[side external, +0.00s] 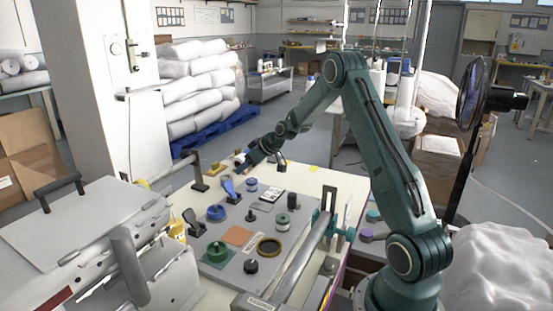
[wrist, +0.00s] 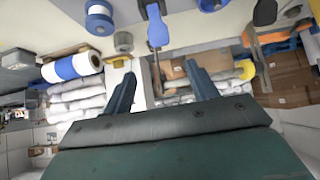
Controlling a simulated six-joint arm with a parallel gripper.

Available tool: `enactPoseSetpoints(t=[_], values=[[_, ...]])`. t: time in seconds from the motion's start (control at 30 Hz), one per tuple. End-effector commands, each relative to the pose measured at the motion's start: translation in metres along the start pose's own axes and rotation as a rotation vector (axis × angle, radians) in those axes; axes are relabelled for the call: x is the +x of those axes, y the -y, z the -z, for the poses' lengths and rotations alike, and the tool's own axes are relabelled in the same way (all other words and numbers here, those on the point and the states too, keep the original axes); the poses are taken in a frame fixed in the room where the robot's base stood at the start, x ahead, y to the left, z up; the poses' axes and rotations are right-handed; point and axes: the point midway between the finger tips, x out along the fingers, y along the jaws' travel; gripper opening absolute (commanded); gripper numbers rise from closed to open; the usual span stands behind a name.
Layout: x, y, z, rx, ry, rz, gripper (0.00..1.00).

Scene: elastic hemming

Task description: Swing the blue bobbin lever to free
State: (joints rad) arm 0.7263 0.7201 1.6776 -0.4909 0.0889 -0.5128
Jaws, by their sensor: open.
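The blue lever (side external: 229,187) stands tilted up on the grey board, towards its far left side. In the wrist view the blue lever (wrist: 157,30) shows near the top centre, beyond and roughly between my fingertips. My gripper (side external: 242,160) is at the far end of the board, behind the lever and apart from it. In the wrist view my gripper (wrist: 158,72) has its two fingers spread wide, with nothing held between them.
A black lever (side external: 194,222) stands nearer on the board's left edge. Blue spools (side external: 216,212) (side external: 251,184), a green spool (side external: 282,222) and a dark ring (side external: 268,247) sit on the board. A metal rail (side external: 300,257) runs along its right side.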

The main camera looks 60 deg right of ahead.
Motion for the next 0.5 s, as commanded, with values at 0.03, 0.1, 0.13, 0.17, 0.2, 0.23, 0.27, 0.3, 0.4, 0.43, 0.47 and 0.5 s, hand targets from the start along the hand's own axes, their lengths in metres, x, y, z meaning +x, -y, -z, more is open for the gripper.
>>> enactPoseSetpoints(t=[0.03, 0.1, 0.13, 0.17, 0.2, 0.23, 0.27, 0.3, 0.4, 0.43, 0.47, 0.5], values=[[0.000, 0.000, 0.000, 0.000, 0.000, 0.000, 0.58], [0.000, 0.000, 0.000, 0.000, 0.000, 0.000, 0.58], [0.001, 0.000, 0.000, 0.000, 0.000, 0.000, 0.58], [0.002, 0.000, 0.000, 0.000, 0.000, 0.000, 0.58], [0.003, 0.000, 0.000, 0.000, 0.000, 0.001, 0.58], [0.004, 0.001, 0.000, 0.000, 0.000, 0.001, 0.58], [0.005, 0.001, 0.001, -0.001, 0.000, 0.001, 0.58], [0.007, 0.001, 0.001, -0.001, 0.001, 0.001, 0.58], [0.015, 0.001, 0.000, 0.000, 0.002, 0.002, 0.58], [0.018, 0.001, 0.000, 0.000, 0.002, 0.002, 0.58], [0.021, 0.001, 0.000, 0.000, 0.001, 0.002, 0.58], [0.025, 0.001, 0.000, 0.000, 0.002, 0.003, 0.58]])
